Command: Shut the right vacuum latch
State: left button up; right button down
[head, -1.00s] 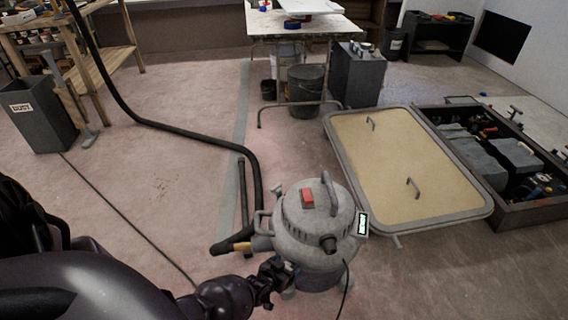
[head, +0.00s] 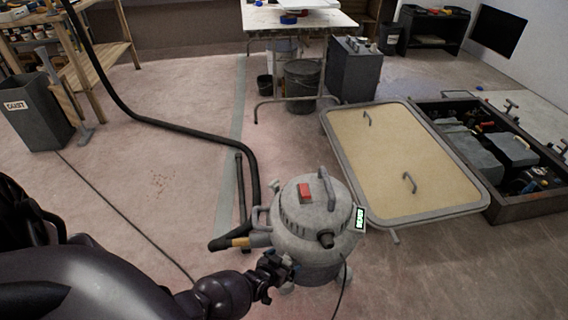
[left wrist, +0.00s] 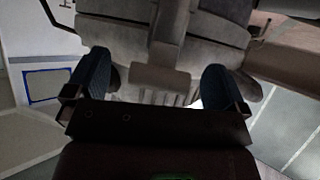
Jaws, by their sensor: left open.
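The grey shop vacuum (head: 300,238) stands upright on the floor, with a red switch (head: 305,191) and a carry handle (head: 327,188) on its lid. My left gripper (head: 279,269) is at the lower left front of its body, below the lid rim. In the left wrist view its two blue-padded fingers (left wrist: 158,82) are apart. A grey block-like part of the vacuum (left wrist: 160,84) shows between them; I cannot tell whether it is a latch or whether the fingers touch it. The right latch is not clearly visible. My right gripper is out of view.
A black hose (head: 180,130) runs from the left to the vacuum. A beige hatch panel (head: 385,160) lies to the right, beside an open bin of tools (head: 500,205). A dust bin (head: 38,115) stands at left.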

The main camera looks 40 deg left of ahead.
pick_arm(q)
jog(key=shift+s+r, duration=0.25)
jog(key=shift+r, duration=0.2)
jog(key=p+v, duration=0.4)
jog(key=v, duration=0.5)
jog(key=shift+s, duration=0.3)
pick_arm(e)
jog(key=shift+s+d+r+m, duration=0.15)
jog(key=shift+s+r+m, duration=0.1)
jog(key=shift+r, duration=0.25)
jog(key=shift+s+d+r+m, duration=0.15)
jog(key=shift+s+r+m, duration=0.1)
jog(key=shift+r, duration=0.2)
pick_arm(q)
jog(key=shift+s, duration=0.1)
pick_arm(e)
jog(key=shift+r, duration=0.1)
